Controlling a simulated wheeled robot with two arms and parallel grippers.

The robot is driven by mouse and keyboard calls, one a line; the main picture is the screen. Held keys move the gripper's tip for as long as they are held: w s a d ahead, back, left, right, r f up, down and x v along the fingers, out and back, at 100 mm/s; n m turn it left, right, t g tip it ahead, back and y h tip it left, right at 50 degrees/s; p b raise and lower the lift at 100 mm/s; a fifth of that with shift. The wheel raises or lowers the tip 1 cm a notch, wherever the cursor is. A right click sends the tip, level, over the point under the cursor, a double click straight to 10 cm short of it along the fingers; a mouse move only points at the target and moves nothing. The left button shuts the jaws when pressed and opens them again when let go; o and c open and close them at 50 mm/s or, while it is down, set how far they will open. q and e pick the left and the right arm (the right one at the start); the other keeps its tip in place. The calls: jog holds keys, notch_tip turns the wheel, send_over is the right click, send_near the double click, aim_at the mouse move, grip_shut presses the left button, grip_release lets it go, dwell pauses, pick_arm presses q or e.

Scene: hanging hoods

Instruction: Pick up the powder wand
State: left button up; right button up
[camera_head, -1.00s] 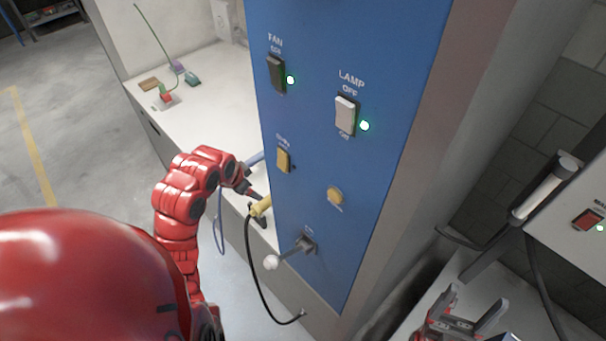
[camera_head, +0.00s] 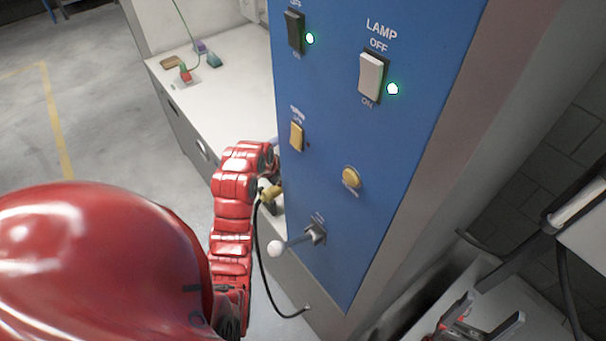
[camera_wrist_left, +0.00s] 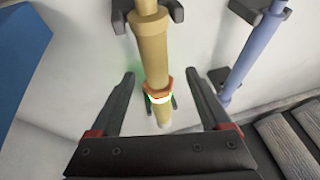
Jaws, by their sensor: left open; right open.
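A tan-yellow wand (camera_wrist_left: 153,50) with an orange collar and a white-green lit ring hangs in dark clips on a pale wall in the left wrist view. No label shows which wand is the powder wand. My left gripper (camera_wrist_left: 160,77) is open, with one finger on each side of the tan wand and gaps visible. In the head view the tan wand (camera_head: 270,193) shows beside the blue panel, partly hidden by my left arm; a black hose hangs from it. A blue wand (camera_wrist_left: 254,52) hangs to the right. My right gripper (camera_head: 496,308) is open and empty at lower right.
The blue panel (camera_head: 340,130) carries switches, a yellow knob (camera_head: 351,178) and a white-tipped lever (camera_head: 277,248) close to my left arm. A white counter (camera_head: 215,100) with small items lies behind. The black hose (camera_head: 268,275) loops below.

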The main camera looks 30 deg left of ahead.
pick_arm(q)
jog(key=x, duration=0.1)
jog(key=p+x, duration=0.2)
jog(key=shift+s+d+f, duration=0.2)
jog(key=shift+d+f, duration=0.05)
jog(key=shift+f, duration=0.05)
jog(key=shift+p+x, duration=0.35)
jog(key=shift+x, duration=0.4)
grip_shut()
